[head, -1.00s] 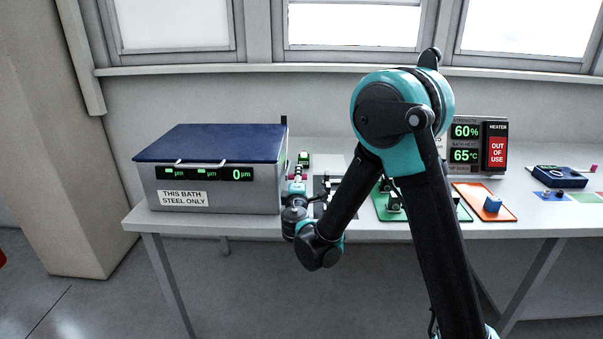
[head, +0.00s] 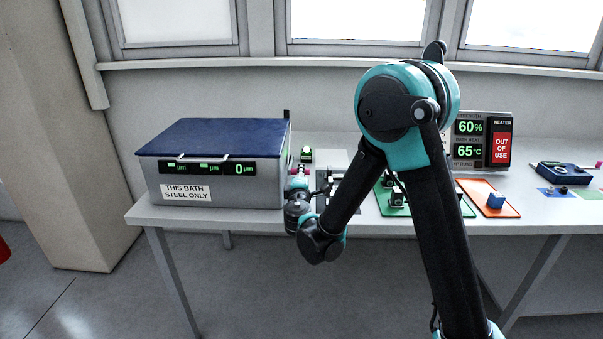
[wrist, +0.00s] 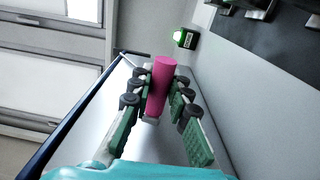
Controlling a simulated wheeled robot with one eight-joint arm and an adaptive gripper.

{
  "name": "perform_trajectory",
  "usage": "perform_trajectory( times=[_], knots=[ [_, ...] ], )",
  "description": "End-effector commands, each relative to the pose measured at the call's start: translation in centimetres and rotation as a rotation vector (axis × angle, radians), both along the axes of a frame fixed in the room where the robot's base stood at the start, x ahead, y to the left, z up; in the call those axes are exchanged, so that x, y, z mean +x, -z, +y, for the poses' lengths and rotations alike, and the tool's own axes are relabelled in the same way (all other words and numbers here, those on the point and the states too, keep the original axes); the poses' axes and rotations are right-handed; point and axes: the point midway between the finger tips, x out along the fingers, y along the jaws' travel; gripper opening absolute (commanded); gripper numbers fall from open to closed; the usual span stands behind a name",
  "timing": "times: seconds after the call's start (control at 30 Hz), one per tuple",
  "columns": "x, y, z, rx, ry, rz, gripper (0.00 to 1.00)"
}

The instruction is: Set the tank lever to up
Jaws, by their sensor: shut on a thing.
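The tank (head: 222,189) is a grey bath with a dark blue lid and a "THIS BATH STEEL ONLY" label, at the left end of the bench in the head view. My gripper (head: 300,176) is beside its right wall, mostly hidden by my wrist. In the wrist view, my gripper (wrist: 160,97) has its green-padded fingers around a pink cylindrical grip (wrist: 161,80), which appears to be the tank lever's handle, and is shut on it. The tank wall lies just behind it. The lever's pivot and its exact angle are hidden.
A small device with a green display (head: 306,155) stands behind my gripper. The floor in front is clear.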

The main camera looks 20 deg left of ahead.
Motion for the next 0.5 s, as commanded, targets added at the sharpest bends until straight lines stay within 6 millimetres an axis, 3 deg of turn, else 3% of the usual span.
perform_trajectory(
  times=[0.5],
  knots=[
    [0.8,-3.1,0.1,-0.044,0.001,0.188,0.0]
  ],
)
